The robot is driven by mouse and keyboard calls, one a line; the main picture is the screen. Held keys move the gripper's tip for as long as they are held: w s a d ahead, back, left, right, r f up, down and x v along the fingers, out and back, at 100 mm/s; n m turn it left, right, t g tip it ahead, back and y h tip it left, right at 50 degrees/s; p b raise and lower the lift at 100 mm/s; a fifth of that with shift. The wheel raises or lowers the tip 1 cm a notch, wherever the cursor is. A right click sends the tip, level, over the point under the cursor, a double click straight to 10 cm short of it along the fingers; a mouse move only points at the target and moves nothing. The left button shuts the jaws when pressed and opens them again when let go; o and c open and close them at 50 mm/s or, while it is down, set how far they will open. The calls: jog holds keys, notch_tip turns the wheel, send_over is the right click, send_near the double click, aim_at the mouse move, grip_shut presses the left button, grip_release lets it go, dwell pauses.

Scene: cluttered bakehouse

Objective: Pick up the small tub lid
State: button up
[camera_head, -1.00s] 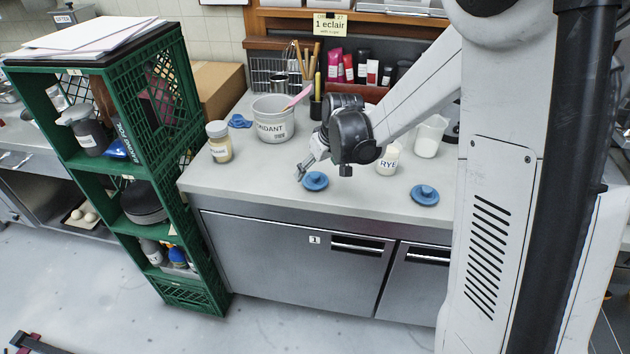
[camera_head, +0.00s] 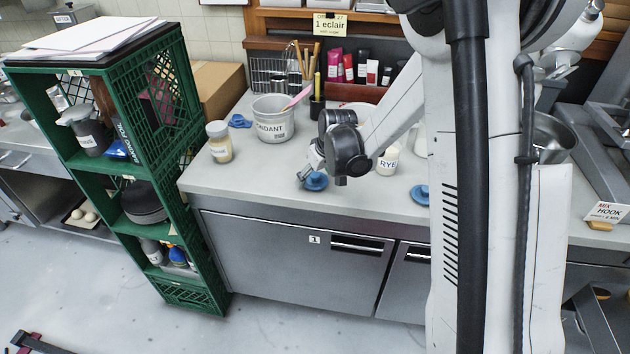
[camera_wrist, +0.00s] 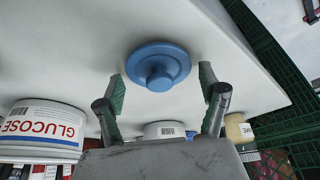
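A round blue lid with a raised centre knob (camera_head: 316,182) lies flat near the counter's front edge. It also shows in the wrist view (camera_wrist: 158,66), ahead of and between my fingertips. A similar blue lid (camera_head: 420,194) lies to the right, partly hidden by my own body. Another blue piece (camera_head: 240,121) lies further back, left of the grey bucket. Which is the small tub lid I cannot tell for sure. My gripper (camera_head: 304,172) is just above the nearest lid, open and empty; in the wrist view its fingers (camera_wrist: 162,84) stand apart.
A grey bucket (camera_head: 270,128), a cream-filled jar (camera_head: 219,142) and a RYE jar (camera_head: 388,162) stand on the counter (camera_head: 255,180). The wrist view shows a GLUCOSE tub (camera_wrist: 40,128) at left. A green crate shelf (camera_head: 150,150) stands left of the counter.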

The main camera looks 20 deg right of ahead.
jog(key=c, duration=0.4)
jog(key=shift+r, duration=0.1)
